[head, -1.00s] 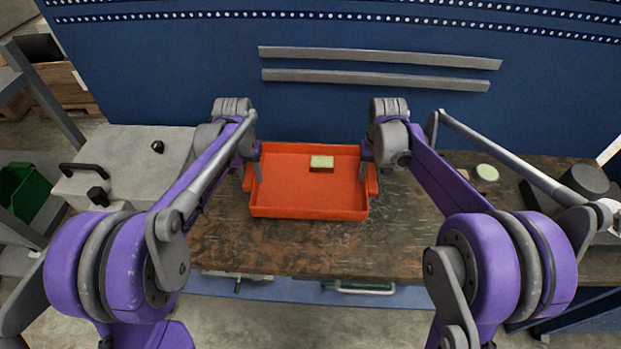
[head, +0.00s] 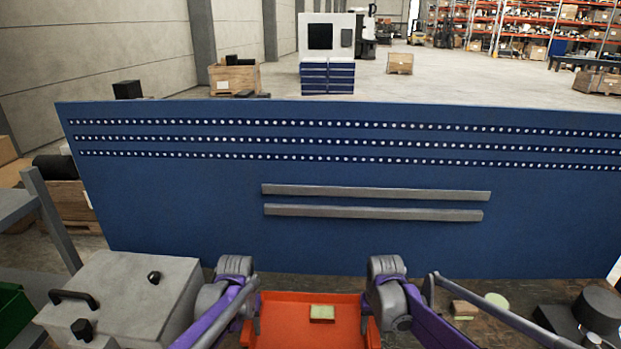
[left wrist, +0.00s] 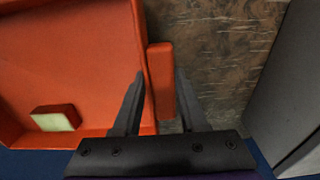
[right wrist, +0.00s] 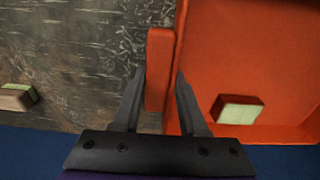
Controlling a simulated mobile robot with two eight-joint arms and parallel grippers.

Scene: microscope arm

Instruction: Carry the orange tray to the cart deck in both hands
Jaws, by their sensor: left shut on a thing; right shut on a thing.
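The orange tray (head: 285,328) is at the bottom middle of the head view, its near part cut off by the frame edge. My right gripper (right wrist: 160,75) is shut on the tray's right side handle (right wrist: 159,60) in the same way. The tray looks level; I cannot tell if it touches the bench. I cannot make out the cart deck.
A grey box (head: 130,295) with a black handle and knobs stands left of the tray. A blue panel (head: 300,240) with two grey rails rises behind the worn bench top (head: 300,283). Right of my right arm are a small block (head: 464,308) and a dark round object (head: 598,308).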

